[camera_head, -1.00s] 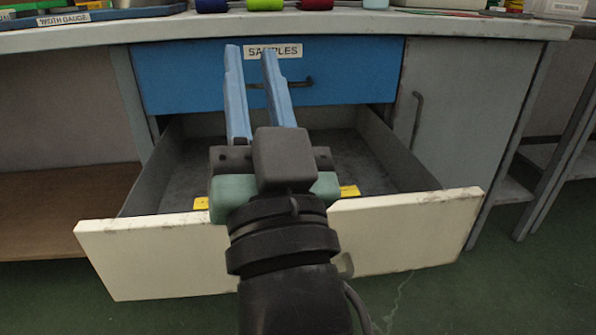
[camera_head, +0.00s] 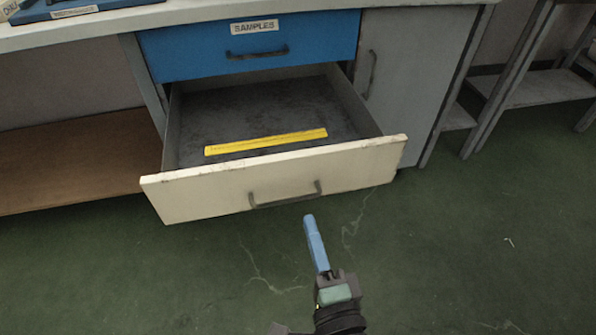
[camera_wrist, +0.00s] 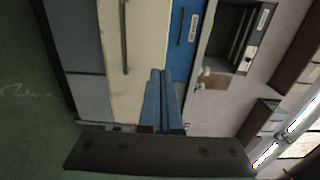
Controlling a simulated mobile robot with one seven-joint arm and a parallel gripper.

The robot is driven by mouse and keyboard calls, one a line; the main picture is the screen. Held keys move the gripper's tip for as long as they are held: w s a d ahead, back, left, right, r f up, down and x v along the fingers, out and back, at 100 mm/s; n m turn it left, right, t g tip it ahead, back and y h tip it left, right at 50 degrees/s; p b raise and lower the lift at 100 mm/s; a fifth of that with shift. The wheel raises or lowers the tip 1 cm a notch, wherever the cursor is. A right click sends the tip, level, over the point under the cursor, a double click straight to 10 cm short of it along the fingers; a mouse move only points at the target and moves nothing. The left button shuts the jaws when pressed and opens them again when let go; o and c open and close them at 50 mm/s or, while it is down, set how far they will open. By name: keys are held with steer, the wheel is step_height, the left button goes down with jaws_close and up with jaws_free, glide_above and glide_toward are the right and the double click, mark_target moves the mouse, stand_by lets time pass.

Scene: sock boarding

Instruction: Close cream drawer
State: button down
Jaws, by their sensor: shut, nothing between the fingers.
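The cream drawer (camera_head: 220,193) stands pulled open under the blue drawer, with a dark handle (camera_head: 285,196) on its front. A yellow strip (camera_head: 265,142) lies inside on its grey floor. My gripper (camera_head: 309,217) is shut and empty, with blue fingers, in front of and below the drawer front, near the handle in the picture. In the wrist view the cream front (camera_wrist: 145,40) and its handle (camera_wrist: 124,38) appear turned sideways beyond my closed blue fingers (camera_wrist: 162,75). I see a gap to the drawer front but cannot tell how wide.
The blue drawer (camera_head: 190,52) labelled SAMPLES is shut above. A grey cabinet door (camera_head: 410,80) is at its right and a brown low shelf (camera_head: 70,160) at its left. The green floor (camera_head: 450,250) in front is clear.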

mark_target(291, 164)
steer(key=b+x, duration=0.1)
steer(key=x, duration=1.1)
steer(key=shift+w, duration=0.2)
steer(key=shift+a, duration=0.1)
